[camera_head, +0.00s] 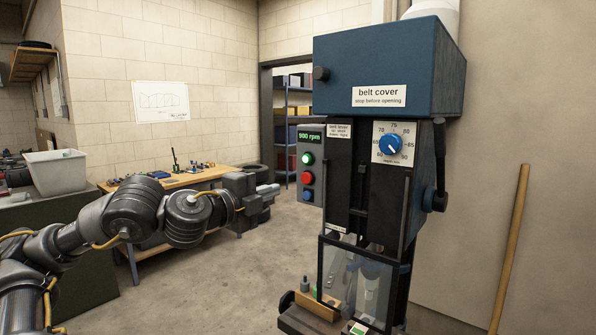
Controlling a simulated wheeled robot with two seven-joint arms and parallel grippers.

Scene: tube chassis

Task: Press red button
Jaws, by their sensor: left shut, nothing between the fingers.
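The red button (306,178) is on the grey control box on the left side of the blue drill-press-like machine (385,65). A lit green button (307,158) is above it and a blue button (307,196) is below it. My left gripper (272,192) is shut and empty. In the picture it is to the left of the control box and slightly lower than the red button, with a visible gap between them. My right gripper is not in view.
A blue dial (390,145) is on the machine's front, with a black lever at its right. A clear guard (360,280) covers the lower part. A wooden workbench (190,178) with small items stands behind my left arm. A wooden pole (510,250) leans on the right wall.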

